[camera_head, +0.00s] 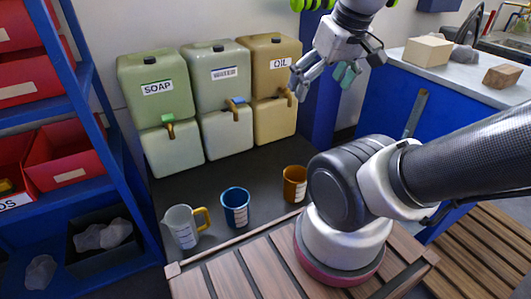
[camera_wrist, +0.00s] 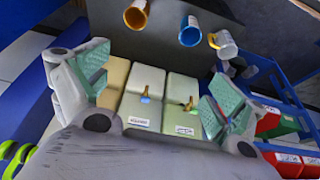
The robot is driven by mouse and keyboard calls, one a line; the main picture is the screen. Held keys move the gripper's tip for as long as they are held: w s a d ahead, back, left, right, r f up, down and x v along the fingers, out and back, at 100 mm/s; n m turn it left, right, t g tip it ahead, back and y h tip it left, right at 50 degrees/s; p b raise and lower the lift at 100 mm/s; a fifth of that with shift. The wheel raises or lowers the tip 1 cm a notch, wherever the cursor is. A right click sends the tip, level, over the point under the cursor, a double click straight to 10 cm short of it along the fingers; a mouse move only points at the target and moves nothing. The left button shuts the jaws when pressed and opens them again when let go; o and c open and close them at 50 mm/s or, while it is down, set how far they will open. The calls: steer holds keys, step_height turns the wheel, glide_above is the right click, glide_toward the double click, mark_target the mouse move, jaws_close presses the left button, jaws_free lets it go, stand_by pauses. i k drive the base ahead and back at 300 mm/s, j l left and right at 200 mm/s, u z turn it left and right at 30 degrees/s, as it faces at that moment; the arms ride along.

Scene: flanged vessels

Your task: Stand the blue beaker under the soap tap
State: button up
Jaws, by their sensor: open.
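My gripper (camera_head: 324,80) is open and empty, up in the air right of the oil container. Its spread fingers (camera_wrist: 152,82) frame the containers in the wrist view.
The water container (camera_head: 222,80) and oil container (camera_head: 272,70) stand right of soap. A clear jug (camera_head: 183,227) with a yellow handle and an orange beaker (camera_head: 295,184) flank the blue one. A blue shelf (camera_head: 88,80) with red bins bounds the left; a blue counter (camera_head: 385,95) the right.

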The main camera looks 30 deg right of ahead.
mark_target(187, 185)
steer(key=z, duration=1.2)
steer(key=k+j+z, duration=0.45)
steer(key=k+j, duration=0.2)
